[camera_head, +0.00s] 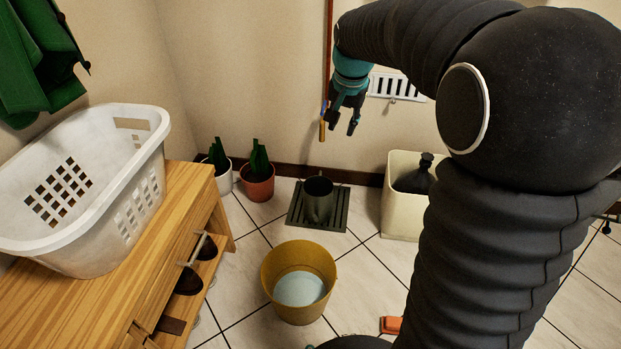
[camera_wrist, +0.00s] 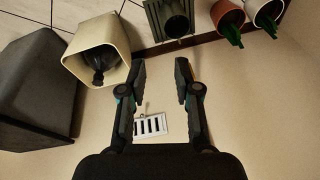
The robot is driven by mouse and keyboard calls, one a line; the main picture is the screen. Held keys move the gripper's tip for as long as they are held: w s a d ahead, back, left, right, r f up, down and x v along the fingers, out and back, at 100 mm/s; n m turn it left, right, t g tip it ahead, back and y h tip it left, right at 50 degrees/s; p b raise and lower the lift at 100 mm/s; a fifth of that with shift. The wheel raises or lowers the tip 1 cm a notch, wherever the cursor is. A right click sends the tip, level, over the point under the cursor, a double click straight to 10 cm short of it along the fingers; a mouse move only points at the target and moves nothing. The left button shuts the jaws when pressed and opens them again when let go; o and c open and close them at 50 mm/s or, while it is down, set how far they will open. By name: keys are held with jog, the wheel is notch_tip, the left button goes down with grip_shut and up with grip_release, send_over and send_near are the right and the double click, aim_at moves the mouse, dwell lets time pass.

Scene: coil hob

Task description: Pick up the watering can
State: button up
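The watering can (camera_head: 318,198) is a dark grey-green can standing upright on a dark slatted grate (camera_head: 337,217) on the floor by the back wall. It also shows in the wrist view, at the top middle (camera_wrist: 177,26). Its handle and spout are hard to make out. My gripper (camera_head: 342,122) is in the air by the back wall, well above the can and apart from it. In the wrist view my gripper (camera_wrist: 160,70) has its two fingers spread with nothing between them.
A copper pipe (camera_head: 327,45) runs down the wall close beside my gripper. Potted plants (camera_head: 258,175) stand left of the grate, a cream bin (camera_head: 400,215) right. A yellow bucket (camera_head: 299,262) stands in front. A wooden bench (camera_head: 90,310) bears a white basket (camera_head: 95,190). A wall vent (camera_head: 396,86) is near.

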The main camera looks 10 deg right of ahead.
jog(key=w+f+m+g+b, duration=0.1)
jog(key=w+f+m+b, duration=0.1)
jog(key=w+f, duration=0.95)
jog(key=m+g+b, duration=0.2)
jog(key=m+b, duration=0.1)
jog(key=m, duration=0.1)
send_over(317, 204)
jog(key=d, duration=0.3)
notch_tip(317, 204, down, 24)
notch_tip(317, 204, down, 18)
jog(key=m+b, duration=0.1)
jog(key=shift+r, duration=0.2)
grip_shut()
